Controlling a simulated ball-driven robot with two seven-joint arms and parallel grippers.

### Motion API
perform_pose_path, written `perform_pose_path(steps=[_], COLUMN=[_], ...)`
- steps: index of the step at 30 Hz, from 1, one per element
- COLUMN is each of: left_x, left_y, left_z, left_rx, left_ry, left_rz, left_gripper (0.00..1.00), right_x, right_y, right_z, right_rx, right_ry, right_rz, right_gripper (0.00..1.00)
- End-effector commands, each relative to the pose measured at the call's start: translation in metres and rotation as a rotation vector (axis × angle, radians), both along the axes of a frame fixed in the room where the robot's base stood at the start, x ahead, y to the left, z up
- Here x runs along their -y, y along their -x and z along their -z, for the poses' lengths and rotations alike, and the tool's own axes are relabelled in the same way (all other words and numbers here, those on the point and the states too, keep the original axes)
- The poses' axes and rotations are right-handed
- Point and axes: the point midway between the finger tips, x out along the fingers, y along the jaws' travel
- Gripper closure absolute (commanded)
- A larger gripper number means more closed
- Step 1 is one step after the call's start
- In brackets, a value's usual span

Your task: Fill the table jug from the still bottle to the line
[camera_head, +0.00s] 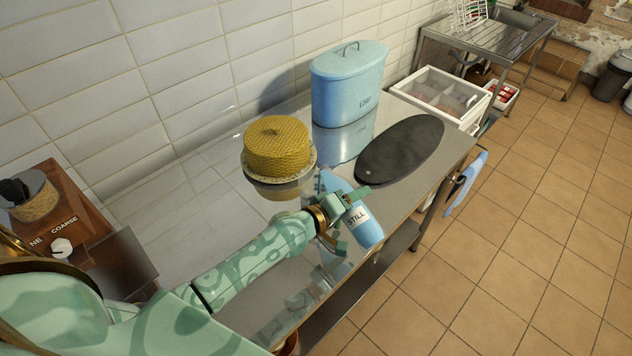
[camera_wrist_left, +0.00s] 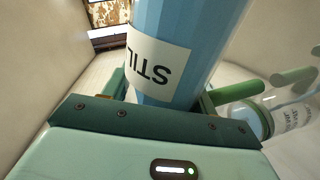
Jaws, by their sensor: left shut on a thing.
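The still bottle (camera_head: 367,231) is blue with a white label reading STILL. My left gripper (camera_head: 343,208) is shut around it and holds it tilted over the steel table. In the left wrist view the bottle (camera_wrist_left: 185,40) stands between the fingers, with its label upside down. In the head view a glassy shape below the gripper may be the jug, mostly hidden. Its line and water level cannot be made out. My right gripper is not in view.
The steel table (camera_head: 205,205) also holds a yellow woven round thing (camera_head: 277,147), a blue lidded loaf tin (camera_head: 347,88) and a dark oval board (camera_head: 400,150). A wooden box marked COARSE (camera_head: 75,205) is at left. A white crate (camera_head: 440,93) stands beyond the table.

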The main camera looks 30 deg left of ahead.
Motion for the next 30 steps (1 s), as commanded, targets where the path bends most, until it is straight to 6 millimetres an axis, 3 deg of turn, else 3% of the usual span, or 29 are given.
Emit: perform_pose_path(steps=[30], left_x=[-0.0037], left_y=[-0.0031], left_z=[-0.0095], left_rx=[-0.032], left_ry=[0.064], left_rz=[0.000], left_gripper=[0.83], right_x=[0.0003], right_y=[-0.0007], right_z=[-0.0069], right_rx=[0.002], right_ry=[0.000], right_rz=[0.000], right_gripper=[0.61])
